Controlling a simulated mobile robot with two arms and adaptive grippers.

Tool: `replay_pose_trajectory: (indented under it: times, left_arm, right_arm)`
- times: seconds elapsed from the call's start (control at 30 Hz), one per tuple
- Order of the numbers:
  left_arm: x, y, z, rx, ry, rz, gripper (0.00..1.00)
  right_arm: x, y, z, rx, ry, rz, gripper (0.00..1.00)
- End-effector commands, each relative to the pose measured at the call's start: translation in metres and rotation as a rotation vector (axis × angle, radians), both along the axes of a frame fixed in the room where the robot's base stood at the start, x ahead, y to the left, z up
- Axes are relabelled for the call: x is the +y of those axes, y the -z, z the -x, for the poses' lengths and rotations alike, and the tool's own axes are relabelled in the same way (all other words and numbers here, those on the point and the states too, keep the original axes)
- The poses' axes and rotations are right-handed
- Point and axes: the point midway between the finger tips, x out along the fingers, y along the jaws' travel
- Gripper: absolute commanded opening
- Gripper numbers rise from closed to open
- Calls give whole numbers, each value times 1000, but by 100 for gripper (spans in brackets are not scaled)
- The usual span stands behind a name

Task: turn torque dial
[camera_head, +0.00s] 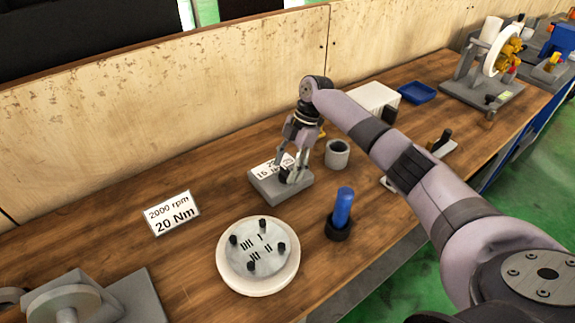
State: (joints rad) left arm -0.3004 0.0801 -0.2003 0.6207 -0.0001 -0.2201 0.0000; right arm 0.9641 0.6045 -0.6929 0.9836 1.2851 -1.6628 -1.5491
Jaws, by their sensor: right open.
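A small grey block (267,195) sits on the wooden bench, with a white plate (266,172) of black numbers on its face. It appears to carry the torque dial, but my gripper hides much of it and the dial's setting is not readable. My right gripper (293,172) reaches down over the block's right part, fingers pointing down and apart. I cannot tell whether the fingertips touch the dial. A white sign (172,213) on the bench reads "2000 rpm, 20 Nm". My left gripper is out of view.
A round white-rimmed plate (230,279) with black pegs lies in front of the block. A blue-handled tool (343,208) stands in a black base, and a grey cup (337,154) is right of the gripper. Blue tray (417,92) and machine parts lie farther back.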

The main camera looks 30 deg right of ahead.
Motion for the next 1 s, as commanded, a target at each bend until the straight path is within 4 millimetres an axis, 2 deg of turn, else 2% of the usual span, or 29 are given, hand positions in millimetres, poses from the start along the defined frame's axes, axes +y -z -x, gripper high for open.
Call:
replay_pose_trajectory:
  times: [0.23,0.7,0.83,1.0]
  left_arm:
    - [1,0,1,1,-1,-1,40]
    - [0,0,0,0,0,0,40]
    - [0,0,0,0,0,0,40]
    - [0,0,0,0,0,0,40]
  right_arm:
    - [-3,-9,-1,-2,1,0,56]
    - [-38,-93,-6,-3,1,0,56]
    - [-43,-105,-7,0,1,-1,56]
    - [-46,-111,-6,0,0,0,56]
